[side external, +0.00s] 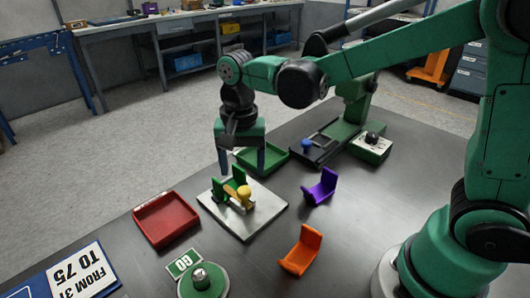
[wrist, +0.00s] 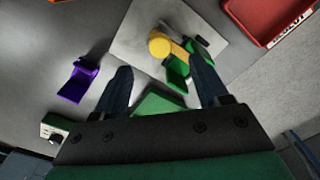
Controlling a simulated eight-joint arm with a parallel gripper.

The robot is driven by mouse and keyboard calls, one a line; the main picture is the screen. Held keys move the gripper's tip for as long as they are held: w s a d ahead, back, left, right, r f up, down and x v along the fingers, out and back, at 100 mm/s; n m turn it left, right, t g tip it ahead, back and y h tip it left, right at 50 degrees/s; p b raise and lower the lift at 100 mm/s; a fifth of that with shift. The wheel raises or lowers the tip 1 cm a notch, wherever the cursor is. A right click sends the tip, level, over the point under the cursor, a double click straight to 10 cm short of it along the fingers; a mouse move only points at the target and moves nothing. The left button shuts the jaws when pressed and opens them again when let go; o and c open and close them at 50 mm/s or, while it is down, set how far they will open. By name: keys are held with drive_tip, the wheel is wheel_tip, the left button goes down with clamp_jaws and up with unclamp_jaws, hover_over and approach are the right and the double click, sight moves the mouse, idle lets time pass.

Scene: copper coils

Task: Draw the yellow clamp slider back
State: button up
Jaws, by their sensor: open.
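The yellow clamp slider (side external: 243,192) has a round knob and a short bar. It sits at a green bracket (side external: 222,192) on a light grey plate (side external: 243,228). In the wrist view the yellow slider (wrist: 160,43) lies beyond my fingertips, with the green bracket (wrist: 177,78) nearer, close to the right finger. My gripper (side external: 241,172) points down, open and empty, at the far side of the plate. In the wrist view its fingers (wrist: 160,70) are wide apart. Whether a finger touches the bracket, I cannot tell.
A red tray (side external: 167,219) lies left of the plate and a green tray (side external: 276,163) behind it. Purple (side external: 320,187) and orange (side external: 300,250) brackets stand to the right. A green GO button (side external: 201,280) is in front. A blue-knobbed device (side external: 308,147) stands behind.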

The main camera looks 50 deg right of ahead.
sight(244, 190)
drive_tip(key=shift+f, duration=2.75)
clamp_jaws()
